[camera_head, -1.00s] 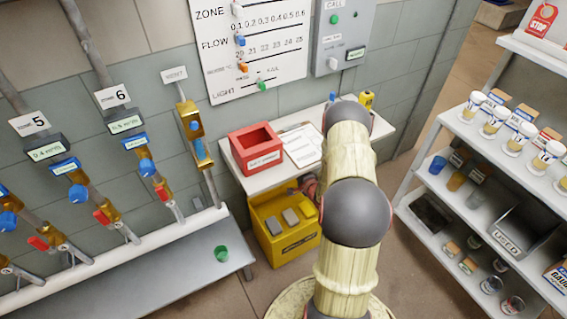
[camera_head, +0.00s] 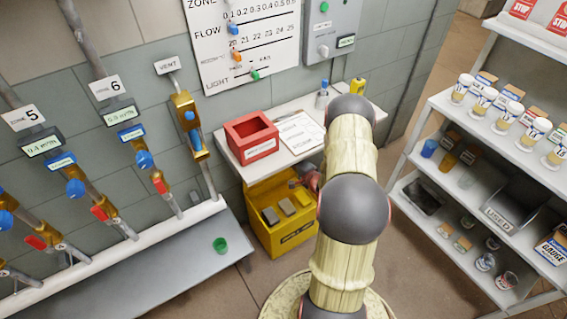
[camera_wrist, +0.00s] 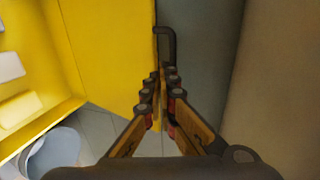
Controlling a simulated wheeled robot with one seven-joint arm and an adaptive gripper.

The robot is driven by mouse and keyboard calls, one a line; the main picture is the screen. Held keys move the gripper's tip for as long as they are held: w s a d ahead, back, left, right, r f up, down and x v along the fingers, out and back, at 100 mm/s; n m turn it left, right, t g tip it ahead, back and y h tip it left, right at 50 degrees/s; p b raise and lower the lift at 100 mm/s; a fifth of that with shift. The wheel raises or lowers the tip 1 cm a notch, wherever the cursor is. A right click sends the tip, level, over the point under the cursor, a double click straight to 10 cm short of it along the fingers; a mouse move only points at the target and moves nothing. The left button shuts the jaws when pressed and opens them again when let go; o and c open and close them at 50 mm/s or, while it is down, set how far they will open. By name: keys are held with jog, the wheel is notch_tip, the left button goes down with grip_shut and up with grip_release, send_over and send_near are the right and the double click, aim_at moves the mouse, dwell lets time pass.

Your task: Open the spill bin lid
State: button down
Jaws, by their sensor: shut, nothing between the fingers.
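The yellow spill bin (camera_head: 292,240) stands on the floor under the white desk, with grey blocks (camera_head: 287,207) showing inside its top. In the wrist view a yellow panel (camera_wrist: 110,50), apparently its raised lid, stands on the left, and pale blocks (camera_wrist: 12,66) show beyond it. A dark bent handle (camera_wrist: 170,42) sits at the panel's right edge. My gripper (camera_wrist: 163,78) is shut and empty, its tips beside that edge and just below the handle in the picture. I cannot tell whether they touch. In the head view my arm mostly hides the gripper.
A red box (camera_head: 251,150) and papers (camera_head: 302,133) lie on the desk (camera_head: 228,154) above the bin. A shelf unit (camera_head: 445,210) with jars stands right.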

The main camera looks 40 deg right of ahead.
jog(key=p+v, duration=0.3)
jog(key=v, duration=0.7)
jog(key=shift+f, duration=0.15)
